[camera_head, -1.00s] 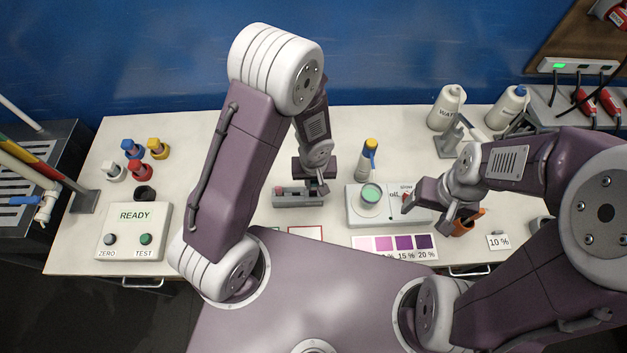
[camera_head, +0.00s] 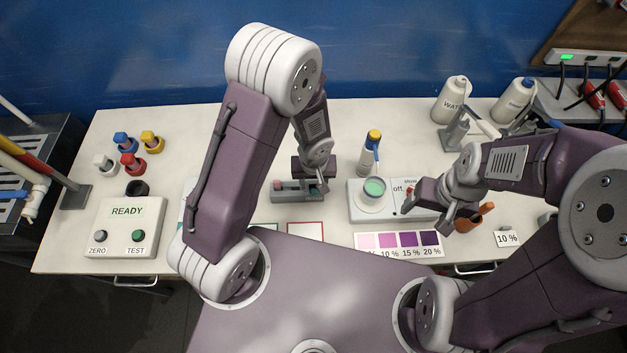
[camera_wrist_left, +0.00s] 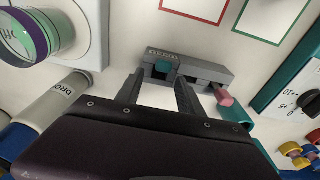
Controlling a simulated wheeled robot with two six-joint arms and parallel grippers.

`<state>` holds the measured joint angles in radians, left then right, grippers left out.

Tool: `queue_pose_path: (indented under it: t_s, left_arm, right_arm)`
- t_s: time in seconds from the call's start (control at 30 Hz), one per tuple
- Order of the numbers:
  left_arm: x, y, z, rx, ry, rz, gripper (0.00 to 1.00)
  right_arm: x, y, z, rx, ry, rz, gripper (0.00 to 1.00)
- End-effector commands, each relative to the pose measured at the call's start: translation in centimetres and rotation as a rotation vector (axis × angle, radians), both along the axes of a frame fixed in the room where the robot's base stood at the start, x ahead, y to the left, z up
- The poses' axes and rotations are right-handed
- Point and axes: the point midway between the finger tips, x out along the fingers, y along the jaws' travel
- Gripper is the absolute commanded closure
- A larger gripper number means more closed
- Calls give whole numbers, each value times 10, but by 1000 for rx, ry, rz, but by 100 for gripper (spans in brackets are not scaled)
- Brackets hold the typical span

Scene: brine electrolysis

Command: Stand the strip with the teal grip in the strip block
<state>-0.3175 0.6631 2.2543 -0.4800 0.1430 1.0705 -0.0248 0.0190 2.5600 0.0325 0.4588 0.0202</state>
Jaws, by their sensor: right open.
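The grey strip block (camera_head: 290,197) lies on the table in front of my left gripper (camera_head: 317,188). It also shows in the left wrist view (camera_wrist_left: 203,72). The teal grip (camera_wrist_left: 164,69) sits at the labelled end of the block, upright as far as I can tell; its strip is hidden. My left gripper (camera_wrist_left: 158,78) has its two fingers apart, one on each side of the teal grip, with a visible gap. A pink grip (camera_wrist_left: 221,96) stands at the block's other end. My right gripper (camera_head: 428,214) is open and empty beside the stirrer plate.
The stirrer (camera_head: 358,205) with a beaker of green liquid (camera_head: 374,188) and a dropper bottle (camera_head: 368,155) stand right of the block. A red-framed square (camera_head: 306,232) and a colour chart (camera_head: 398,245) lie in front. The READY box (camera_head: 127,225) is at left.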

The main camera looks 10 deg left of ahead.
Motion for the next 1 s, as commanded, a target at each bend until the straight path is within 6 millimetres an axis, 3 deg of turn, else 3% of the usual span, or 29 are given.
queue_pose_path:
  t_s: [0.17, 0.4, 0.6, 1.0]
  left_arm:
    - [0, 0, 4, 0, -1, -1, 55]
    - [-4, -2, 53, -3, -5, 1, 55]
    - [-8, -3, 83, 0, -3, 0, 55]
    - [-10, -3, 90, 0, 1, 0, 55]
  right_arm:
    - [0, 0, 2, 0, 0, 0, 26]
    - [0, 0, 22, 0, 0, 0, 26]
    - [0, 0, 20, 0, 0, 0, 26]
    - [0, 0, 20, 0, 0, 0, 26]
